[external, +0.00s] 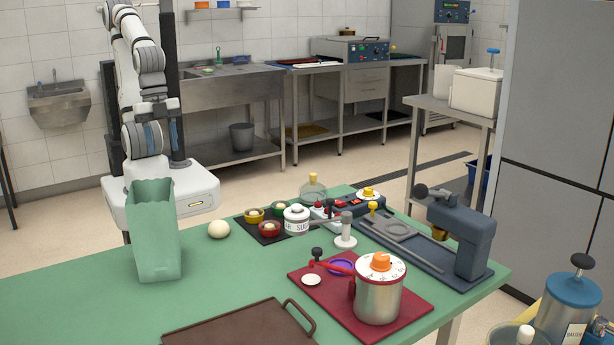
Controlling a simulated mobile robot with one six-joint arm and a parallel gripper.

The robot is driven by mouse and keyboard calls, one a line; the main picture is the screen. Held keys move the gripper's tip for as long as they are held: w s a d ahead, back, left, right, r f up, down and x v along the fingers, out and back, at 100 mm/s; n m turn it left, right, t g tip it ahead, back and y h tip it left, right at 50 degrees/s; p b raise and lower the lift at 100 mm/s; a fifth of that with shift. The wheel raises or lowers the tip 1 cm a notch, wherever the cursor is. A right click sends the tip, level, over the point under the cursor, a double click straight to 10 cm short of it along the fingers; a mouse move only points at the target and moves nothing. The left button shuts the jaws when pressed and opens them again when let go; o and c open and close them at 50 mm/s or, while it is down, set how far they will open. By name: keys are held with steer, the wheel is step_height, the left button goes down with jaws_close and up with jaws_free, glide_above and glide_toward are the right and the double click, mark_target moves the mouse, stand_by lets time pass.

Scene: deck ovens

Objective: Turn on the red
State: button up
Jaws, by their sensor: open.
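A small control box (348,207) with red switches on its top stands near the far edge of the green table, partly hidden by a white sugar jar and a white-topped stand. A yellow knob (368,194) is at its back end. The switch positions are too small to tell. Other red things are a red mat (418,302), a red lever (333,267) beside a steel pot with an orange dial, and a small red bowl. My gripper (162,136) hangs at the left, beyond the table and well away from the box. It is open and empty.
A green bag (153,230) stands on the table between the camera and my base. A brown tray (240,328) lies in front. The table's left side is clear.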

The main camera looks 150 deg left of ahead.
steer(key=shift+w+a, duration=0.25)
steer(key=shift+w, duration=0.1)
steer(key=shift+c, duration=0.7)
steer(key=w+a, duration=0.2)
steer(key=w+a+b, duration=0.1)
steer(key=w+a, duration=0.2)
steer(key=w+a+b, duration=0.1)
steer(key=w+a, duration=0.1)
steer(key=shift+w+a+r, duration=0.3)
steer(key=shift+w+a, duration=0.05)
steer(key=shift+w, duration=0.05)
steer(key=c, duration=0.6)
steer(key=w+a, duration=0.1)
steer(key=a, duration=0.2)
steer(key=w+a+b, duration=0.1)
steer(key=w+a, duration=0.1)
steer(key=a, duration=0.2)
steer(key=w+a+f+b, duration=0.1)
steer(key=w+a, duration=0.1)
steer(key=a, duration=0.2)
jaws_close()
steer(key=a+f+b, duration=0.1)
steer(key=a+f, duration=0.1)
steer(key=a, duration=1)
steer(key=s+a+f+t+b, duration=0.1)
steer(key=a+f+b, duration=0.1)
steer(key=a, duration=1)
steer(key=shift+s+f, duration=0.15)
steer(key=shift+f, duration=0.25)
